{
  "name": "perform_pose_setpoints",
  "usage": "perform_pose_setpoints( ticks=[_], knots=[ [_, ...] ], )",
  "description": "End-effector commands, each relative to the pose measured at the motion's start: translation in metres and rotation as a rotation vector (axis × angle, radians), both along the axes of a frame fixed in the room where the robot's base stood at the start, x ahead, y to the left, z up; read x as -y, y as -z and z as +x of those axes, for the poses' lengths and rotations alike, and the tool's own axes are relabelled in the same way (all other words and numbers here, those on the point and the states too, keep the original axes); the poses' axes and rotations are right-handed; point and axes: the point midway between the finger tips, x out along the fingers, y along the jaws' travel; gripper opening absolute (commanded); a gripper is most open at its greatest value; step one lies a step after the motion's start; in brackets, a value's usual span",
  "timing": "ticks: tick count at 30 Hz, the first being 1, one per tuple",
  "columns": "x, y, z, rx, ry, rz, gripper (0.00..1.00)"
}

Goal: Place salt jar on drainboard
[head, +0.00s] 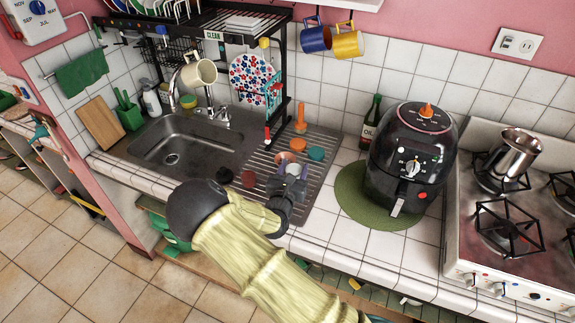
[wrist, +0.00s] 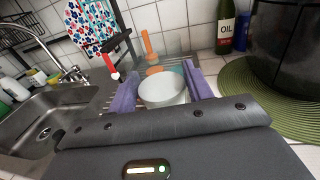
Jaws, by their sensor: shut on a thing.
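My gripper (head: 291,182) is over the front part of the metal drainboard (head: 318,180) beside the sink. In the wrist view, its two purple-grey fingers (wrist: 162,90) are shut on a whitish round jar (wrist: 163,92), which I take as the salt jar. The jar looks upright between the fingers. Its lower part is hidden by the gripper body, so I cannot tell whether it touches the drainboard. In the head view the jar is mostly covered by my gripper.
Several small coloured items, including a teal one (head: 316,153) and an orange one (head: 298,145), stand on the drainboard. A dark red one (head: 248,179) is at its left. The sink (head: 185,150) is left; a black air fryer (head: 411,155) on a green mat (head: 352,200) is right.

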Motion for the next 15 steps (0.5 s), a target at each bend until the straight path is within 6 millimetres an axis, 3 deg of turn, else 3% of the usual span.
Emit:
perform_pose_setpoints(
  ticks=[9,15],
  knots=[
    [0.001,0.002,0.000,0.001,0.000,-0.001,0.24],
    [0.001,0.026,0.000,-0.001,0.000,-0.005,0.24]
  ],
)
